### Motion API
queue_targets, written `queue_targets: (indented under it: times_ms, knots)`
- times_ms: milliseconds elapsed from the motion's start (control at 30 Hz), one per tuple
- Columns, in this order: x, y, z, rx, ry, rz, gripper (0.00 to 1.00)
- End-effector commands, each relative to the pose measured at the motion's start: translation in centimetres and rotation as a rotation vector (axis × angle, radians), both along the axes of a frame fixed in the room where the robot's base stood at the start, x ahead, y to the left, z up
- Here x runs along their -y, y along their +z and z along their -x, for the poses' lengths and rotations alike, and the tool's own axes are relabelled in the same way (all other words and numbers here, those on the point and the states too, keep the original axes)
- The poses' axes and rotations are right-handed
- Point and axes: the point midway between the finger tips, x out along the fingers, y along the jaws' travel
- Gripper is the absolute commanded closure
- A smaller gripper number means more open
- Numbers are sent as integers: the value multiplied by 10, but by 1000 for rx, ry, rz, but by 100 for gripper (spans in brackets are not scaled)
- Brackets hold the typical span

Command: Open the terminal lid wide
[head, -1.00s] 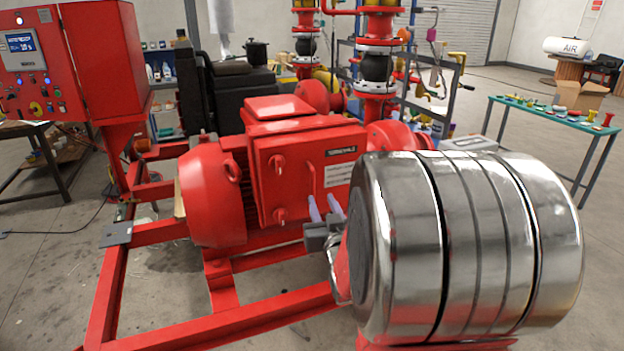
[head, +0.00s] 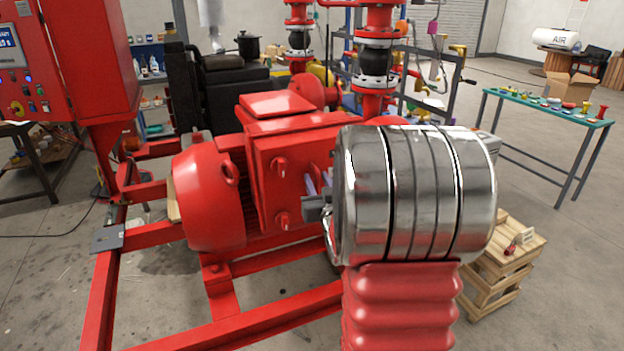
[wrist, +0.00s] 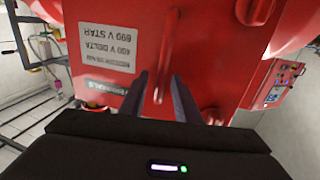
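The terminal lid (head: 262,188) is a red panel on the front of the red motor's terminal box, and it looks shut. It has two red knobs, an upper one (head: 281,166) and a lower one (head: 283,219). In the wrist view the lid (wrist: 200,50) fills much of the picture upside down, with a white voltage label (wrist: 107,46) and a red bar handle (wrist: 165,55). My gripper (head: 318,182) faces the lid. In the wrist view my gripper (wrist: 161,78) is open, its two fingers on either side of the handle; contact cannot be told.
The motor (head: 205,195) sits on a red frame (head: 240,328). A red control cabinet (head: 90,60) stands at left. A wooden crate (head: 503,262) stands at right, behind my arm. A green-topped table (head: 545,108) with small parts is farther back.

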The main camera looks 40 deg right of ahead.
Motion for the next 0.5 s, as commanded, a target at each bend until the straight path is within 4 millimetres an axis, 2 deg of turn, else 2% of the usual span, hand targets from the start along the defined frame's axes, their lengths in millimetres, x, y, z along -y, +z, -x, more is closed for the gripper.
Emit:
queue_targets:
  times_ms: [333,500]
  knots:
    - [1,0,-2,-1,2,0,71]
    - [1,0,-2,-1,2,0,82]
